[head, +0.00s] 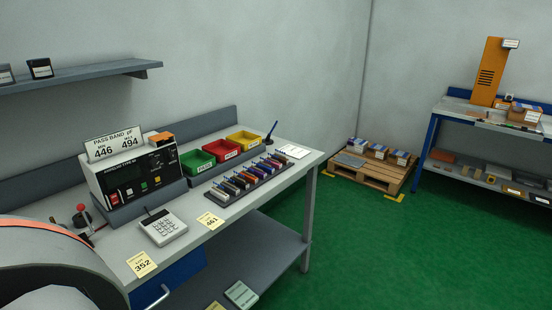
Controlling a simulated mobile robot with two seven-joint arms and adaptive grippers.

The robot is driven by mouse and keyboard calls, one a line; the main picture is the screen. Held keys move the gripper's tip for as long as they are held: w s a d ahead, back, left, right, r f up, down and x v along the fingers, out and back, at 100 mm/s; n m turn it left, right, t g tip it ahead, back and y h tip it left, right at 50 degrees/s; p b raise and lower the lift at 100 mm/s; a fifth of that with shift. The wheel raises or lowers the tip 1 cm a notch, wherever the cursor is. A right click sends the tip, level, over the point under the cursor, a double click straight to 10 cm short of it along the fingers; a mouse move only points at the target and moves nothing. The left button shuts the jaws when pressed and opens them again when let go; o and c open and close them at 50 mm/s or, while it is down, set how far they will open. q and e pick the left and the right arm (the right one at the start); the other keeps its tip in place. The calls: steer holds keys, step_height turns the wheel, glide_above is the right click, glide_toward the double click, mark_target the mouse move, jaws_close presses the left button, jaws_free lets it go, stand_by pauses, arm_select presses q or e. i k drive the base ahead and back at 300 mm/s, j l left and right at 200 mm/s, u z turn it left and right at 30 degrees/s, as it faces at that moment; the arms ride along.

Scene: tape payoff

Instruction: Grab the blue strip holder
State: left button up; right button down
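I cannot single out a blue strip holder with certainty. A slim blue upright piece (272,131) stands at the bench's back right, behind the rack. Neither of my grippers is in view.
A loaded pallet (375,172) and an orange machine (490,70) stand beyond. Green floor between is clear.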

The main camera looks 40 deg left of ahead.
mark_target(268, 169)
steer(key=i+l+u, duration=0.15)
steer(key=i+u, duration=0.3)
steer(key=i+l+u, duration=0.4)
steer(key=i, duration=0.2)
steer(key=i+l+u, duration=0.25)
steer(key=u, duration=0.2)
steer(key=i+l+u, duration=0.3)
steer(key=u, duration=0.15)
steer(key=l, duration=0.1)
